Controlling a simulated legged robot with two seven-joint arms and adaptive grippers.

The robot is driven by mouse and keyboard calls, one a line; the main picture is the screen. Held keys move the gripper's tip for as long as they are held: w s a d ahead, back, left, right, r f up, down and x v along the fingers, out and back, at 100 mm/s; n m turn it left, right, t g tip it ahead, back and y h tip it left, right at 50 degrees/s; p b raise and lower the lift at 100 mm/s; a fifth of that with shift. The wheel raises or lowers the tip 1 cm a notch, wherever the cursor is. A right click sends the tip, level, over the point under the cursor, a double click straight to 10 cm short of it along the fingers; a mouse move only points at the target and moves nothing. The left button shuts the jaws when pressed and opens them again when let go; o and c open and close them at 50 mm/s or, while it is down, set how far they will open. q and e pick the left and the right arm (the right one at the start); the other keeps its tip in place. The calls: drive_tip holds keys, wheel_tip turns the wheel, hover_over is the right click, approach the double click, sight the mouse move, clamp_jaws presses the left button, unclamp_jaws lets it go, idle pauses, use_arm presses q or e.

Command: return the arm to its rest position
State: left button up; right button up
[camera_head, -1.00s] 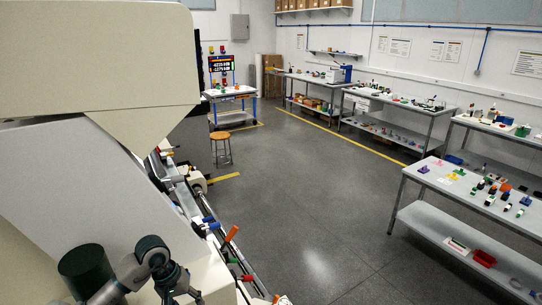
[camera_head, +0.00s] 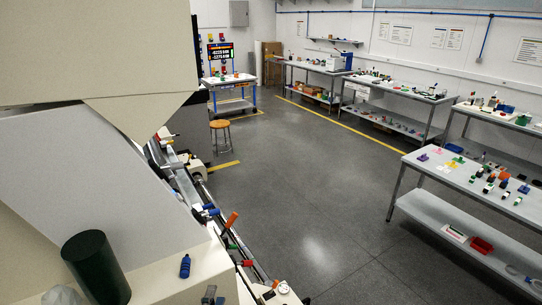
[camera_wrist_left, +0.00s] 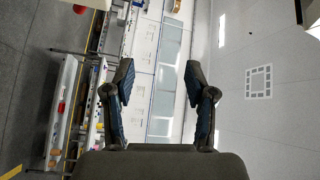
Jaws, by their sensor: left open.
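My left gripper (camera_wrist_left: 159,84) is open in the left wrist view, its two dark fingers spread wide with nothing between them. Behind them the room appears turned on its side, with wall and ceiling panels. In the head view, only small dark parts of the left gripper (camera_head: 212,296) show at the bottom edge, beside the beige machine ledge. A pale rounded piece of my left arm shows at the bottom left corner. A small blue object (camera_head: 185,266) stands on the ledge, apart from the gripper. My right gripper is in neither view.
A dark green cylinder (camera_head: 97,266) stands on the ledge, close to my arm. The large beige machine (camera_head: 95,50) fills the left side. Orange- and blue-handled levers (camera_head: 231,220) line its edge. A worktable (camera_head: 470,185) with small parts stands right; the floor between is clear.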

use_arm(q)
drive_tip(key=s+a+f+n+g+y, duration=0.25)
drive_tip(key=s+f+n+g, duration=0.2)
drive_tip(key=f, duration=0.35)
drive_tip(key=s+a+f+n+g+y, duration=0.1)
drive_tip(key=s+a+f+n+g, duration=0.25)
drive_tip(key=s+f+n, duration=0.35)
drive_tip(key=s+f+n+g, duration=0.3)
drive_tip(key=s+f+g, duration=0.5)
drive_tip(key=s, duration=0.7)
wheel_tip(320, 180, down, 26)
drive_tip(key=s, duration=0.1)
drive_tip(key=s+a+f+g, duration=0.1)
drive_tip(key=s+a+f, duration=0.1)
drive_tip(key=s+f, duration=1.6)
drive_tip(key=shift+s+a+g, duration=0.25)
drive_tip(key=shift+s+g, duration=0.05)
drive_tip(key=shift+g, duration=0.1)
drive_tip(key=shift+h, duration=0.25)
